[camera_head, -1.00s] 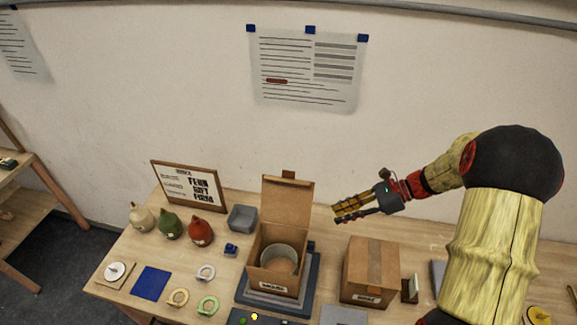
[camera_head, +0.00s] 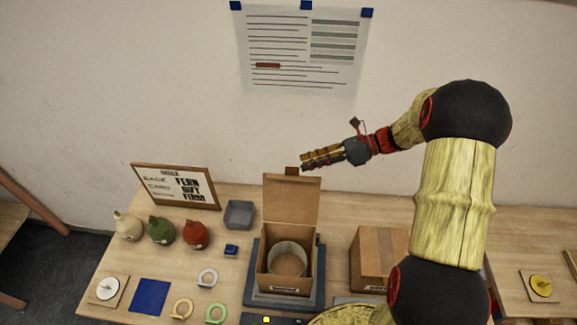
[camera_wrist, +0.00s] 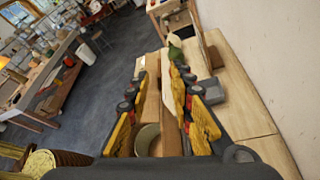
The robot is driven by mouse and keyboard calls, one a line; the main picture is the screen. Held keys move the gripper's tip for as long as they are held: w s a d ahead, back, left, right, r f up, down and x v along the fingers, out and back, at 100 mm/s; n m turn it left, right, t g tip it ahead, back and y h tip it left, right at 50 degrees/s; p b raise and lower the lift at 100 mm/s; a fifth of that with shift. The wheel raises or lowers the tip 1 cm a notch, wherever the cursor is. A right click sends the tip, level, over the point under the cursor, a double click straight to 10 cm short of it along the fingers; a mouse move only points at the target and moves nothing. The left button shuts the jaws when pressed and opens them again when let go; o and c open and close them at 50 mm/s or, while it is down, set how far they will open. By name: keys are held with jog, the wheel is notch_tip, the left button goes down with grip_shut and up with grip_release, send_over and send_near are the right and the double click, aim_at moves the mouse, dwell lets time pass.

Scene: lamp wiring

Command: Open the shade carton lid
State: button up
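An open brown carton (camera_head: 289,282) stands on a dark grey base on the table, with a pale round shade (camera_head: 287,258) inside. Its lid (camera_head: 291,202) stands up at the back, with a small tab (camera_head: 291,170) on its top edge. The front label is too small to read. My gripper (camera_head: 304,160) is above the table at the lid's top, its fingertips close to the tab; I cannot tell whether they touch. In the wrist view my gripper (camera_wrist: 162,78) has its fingers apart, with the brown lid edge (camera_wrist: 168,95) seen between them.
A second, closed carton (camera_head: 378,255) stands to the right. A grey bin (camera_head: 239,214), a framed sign (camera_head: 177,187), several vases (camera_head: 162,230) and coloured rings (camera_head: 215,313) are to the left. The wall is behind the table.

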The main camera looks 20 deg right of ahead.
aim_at(292, 168)
jog(key=b+x, duration=0.1)
jog(key=x, duration=0.3)
jog(key=shift+a+f+b, duration=0.2)
jog(key=shift+f+b, duration=0.1)
jog(key=shift+b, duration=0.1)
jog(key=shift+w+a+f, duration=0.1)
jog(key=shift+w+a, duration=0.1)
jog(key=shift+a, duration=0.15)
jog(key=shift+s+a+b, duration=0.1)
jog(key=shift+a+b, duration=0.2)
jog(key=shift+a, duration=0.1)
grip_shut()
